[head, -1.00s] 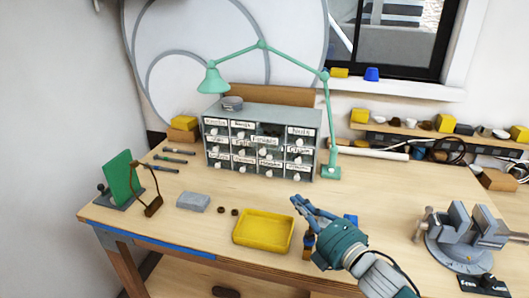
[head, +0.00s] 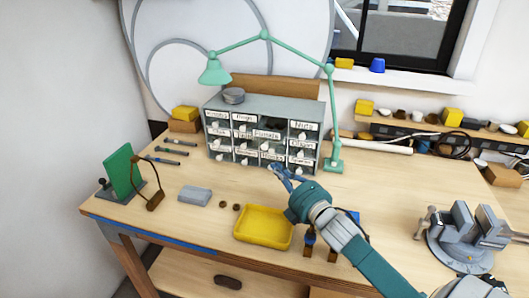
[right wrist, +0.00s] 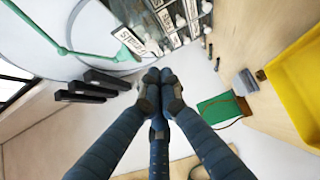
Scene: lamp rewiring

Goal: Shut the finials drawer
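The finials drawer (head: 267,134) is in the grey drawer cabinet (head: 222,106) at the back of the bench. It sticks out from the cabinet front, with a dark gap above it. My right gripper (head: 281,171) is in front of and below the drawer, apart from it, pointing at the cabinet. In the right wrist view its fingertips (right wrist: 158,88) are drawn together with nothing visible between them. My left gripper is not in view.
A green lamp (head: 329,110) arches over the cabinet, its base at the cabinet's right. A yellow tray (head: 263,243) lies near the front edge. A vise (head: 468,232) stands at right. A green board (head: 120,170) stands at left. The bench directly before the cabinet is mostly clear.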

